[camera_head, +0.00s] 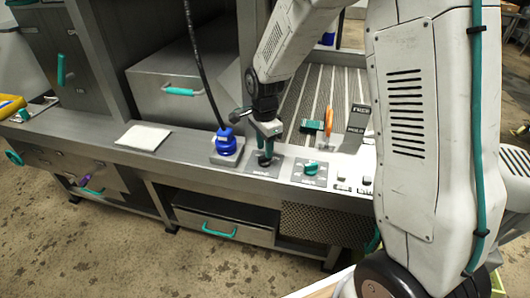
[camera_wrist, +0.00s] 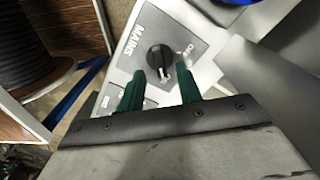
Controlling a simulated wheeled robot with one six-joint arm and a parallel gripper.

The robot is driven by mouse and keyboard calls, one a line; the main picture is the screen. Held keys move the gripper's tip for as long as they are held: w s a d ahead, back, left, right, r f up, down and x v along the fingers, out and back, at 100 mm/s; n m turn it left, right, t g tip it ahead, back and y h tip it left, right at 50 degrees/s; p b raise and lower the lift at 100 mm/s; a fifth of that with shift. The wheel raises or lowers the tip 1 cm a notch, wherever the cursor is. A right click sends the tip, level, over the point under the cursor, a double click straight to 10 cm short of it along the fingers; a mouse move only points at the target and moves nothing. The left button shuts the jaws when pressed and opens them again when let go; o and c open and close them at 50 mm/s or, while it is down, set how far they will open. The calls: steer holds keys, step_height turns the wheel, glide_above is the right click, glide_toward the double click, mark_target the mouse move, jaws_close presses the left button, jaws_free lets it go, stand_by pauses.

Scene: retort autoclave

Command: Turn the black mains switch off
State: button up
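The black mains switch (camera_wrist: 160,57) is a round rotary knob on a grey plate (camera_wrist: 178,25) marked MAINS in the wrist view. Its white pointer mark is hard to read. My gripper (camera_wrist: 160,70) has two green fingers, one on each side of the knob's near edge, with gaps visible. It is open, pointing down over the switch, and I cannot tell whether either finger touches it. In the head view my gripper (camera_head: 265,146) stands right above the plate.
A green rotary knob (camera_head: 311,169) sits on a plate to the right. A blue connector (camera_head: 226,141) with a black cable stands close on the left. A white pad (camera_head: 144,137) lies further left on the bench.

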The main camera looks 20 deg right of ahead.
mark_target(265, 159)
steer(key=shift+f, duration=1.45)
jaws_close()
